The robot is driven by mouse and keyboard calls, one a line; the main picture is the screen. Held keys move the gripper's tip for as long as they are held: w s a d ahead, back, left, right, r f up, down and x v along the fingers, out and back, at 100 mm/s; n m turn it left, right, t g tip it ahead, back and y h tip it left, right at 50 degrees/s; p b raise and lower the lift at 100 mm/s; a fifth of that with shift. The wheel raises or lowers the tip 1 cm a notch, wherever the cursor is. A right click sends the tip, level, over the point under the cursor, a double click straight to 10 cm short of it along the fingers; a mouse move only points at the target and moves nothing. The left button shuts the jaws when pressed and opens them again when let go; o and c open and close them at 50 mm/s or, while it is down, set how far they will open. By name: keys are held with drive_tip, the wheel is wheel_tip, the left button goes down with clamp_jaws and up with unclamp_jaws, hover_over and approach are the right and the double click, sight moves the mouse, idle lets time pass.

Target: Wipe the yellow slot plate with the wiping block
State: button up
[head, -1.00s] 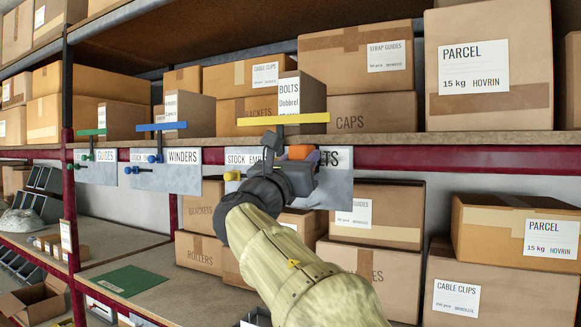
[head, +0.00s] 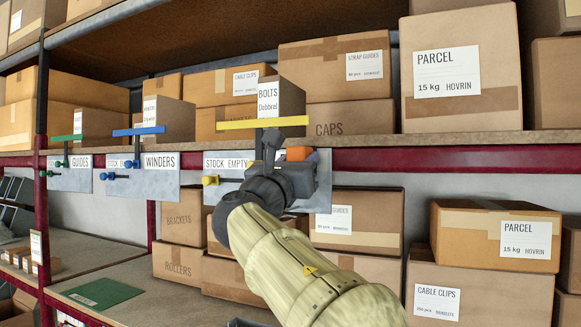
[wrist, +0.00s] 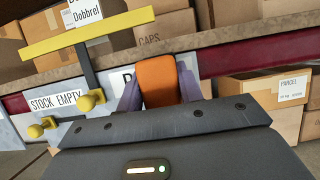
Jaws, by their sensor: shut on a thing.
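The yellow slot plate (head: 321,200) is a grey panel hanging at the shelf front, with yellow knobs (head: 210,180) on its left and a yellow crossbar (head: 262,122) on an upright above it. Its "STOCK EMPTY" label (wrist: 55,103) shows in the wrist view. My gripper (head: 300,160) is in front of the plate's right part, shut on the orange wiping block (wrist: 157,78). The block also shows in the head view (head: 298,153). The gripper and block hide most of the second label. I cannot tell whether the block touches the plate.
A blue-marked "WINDERS" plate (head: 150,187) and a green-marked "GUIDES" plate (head: 70,180) hang to the left. Cartons stand on the shelf above and below. The red shelf beam (head: 380,160) runs behind. The lower shelf at left has a green mat (head: 103,293) and bare room.

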drive_tip(key=shift+d, duration=0.1)
drive_tip(key=shift+s+d+f+b, duration=0.1)
drive_tip(key=shift+s+d+b, duration=0.05)
drive_tip(key=shift+d+b, duration=0.25)
drive_tip(key=shift+s+d+b, duration=0.3)
drive_tip(key=shift+d+b, duration=0.05)
drive_tip(key=shift+d, duration=0.35)
drive_tip(key=shift+s+d+b, duration=0.25)
drive_tip(key=shift+d+b, duration=0.05)
drive_tip(key=shift+d, duration=0.35)
drive_tip(key=shift+s+a+b, duration=0.35)
drive_tip(key=shift+s, duration=0.55)
drive_tip(key=shift+s+a+b, duration=0.35)
drive_tip(key=shift+s+a, duration=0.05)
drive_tip(key=shift+s, duration=0.55)
drive_tip(key=shift+s+a+b, duration=0.35)
drive_tip(key=shift+s, duration=0.55)
